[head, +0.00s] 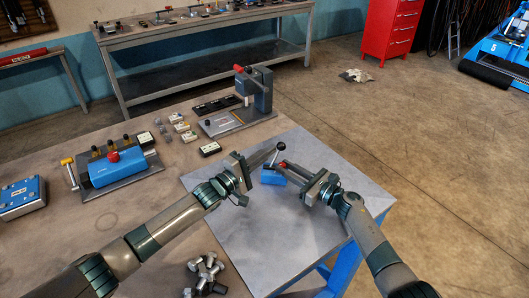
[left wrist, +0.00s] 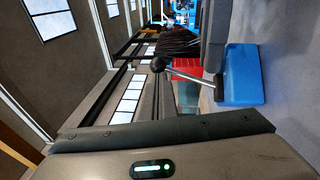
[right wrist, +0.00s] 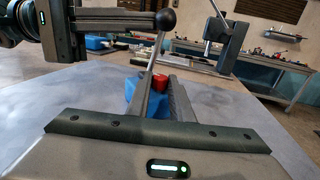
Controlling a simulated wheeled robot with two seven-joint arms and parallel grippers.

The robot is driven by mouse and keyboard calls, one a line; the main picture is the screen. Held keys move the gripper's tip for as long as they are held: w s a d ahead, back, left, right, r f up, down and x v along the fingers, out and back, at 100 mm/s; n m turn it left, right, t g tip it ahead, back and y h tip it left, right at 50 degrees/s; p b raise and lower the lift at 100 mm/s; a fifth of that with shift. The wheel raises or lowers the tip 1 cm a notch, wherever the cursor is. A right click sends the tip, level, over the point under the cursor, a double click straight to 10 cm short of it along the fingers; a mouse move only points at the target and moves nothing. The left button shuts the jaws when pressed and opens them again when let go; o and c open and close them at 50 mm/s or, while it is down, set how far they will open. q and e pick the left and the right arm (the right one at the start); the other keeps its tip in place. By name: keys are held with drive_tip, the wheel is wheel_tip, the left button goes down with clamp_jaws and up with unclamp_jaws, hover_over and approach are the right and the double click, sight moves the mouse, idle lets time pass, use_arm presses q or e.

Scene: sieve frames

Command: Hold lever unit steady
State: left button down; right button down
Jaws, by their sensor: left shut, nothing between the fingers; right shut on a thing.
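The lever unit (head: 268,178) is a small blue block with a red part and a thin metal lever ending in a black ball knob (head: 281,146). It sits on the grey plate (head: 300,230). My right gripper (head: 287,168) is shut on the unit from the right; the red part (right wrist: 160,81) shows by its fingers in the right wrist view. My left gripper (head: 268,152) is shut and empty, its tips close to the knob; contact is unclear. The left wrist view shows the blue base (left wrist: 242,78) and the knob (left wrist: 157,64). The gripped surfaces are hidden.
A blue fixture (head: 110,168) and a grey press (head: 262,92) stand on the brown table, with small labelled parts between them. Several bolts (head: 205,270) lie at the plate's front left. The plate's front middle is clear. A workbench and red cabinet (head: 390,35) stand behind.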

use_arm(q)
drive_tip(key=shift+a, duration=0.1)
idle(0.3)
drive_tip(key=shift+a, duration=0.3)
drive_tip(key=w+a+v, duration=0.1)
drive_tip(key=v, duration=1.1)
drive_tip(key=shift+a, duration=0.45)
drive_tip(key=shift+w+r, duration=0.15)
use_arm(e)
drive_tip(key=c, duration=1.5)
unclamp_jaws()
drive_tip(key=shift+d, duration=0.1)
drive_tip(key=v, duration=1.2)
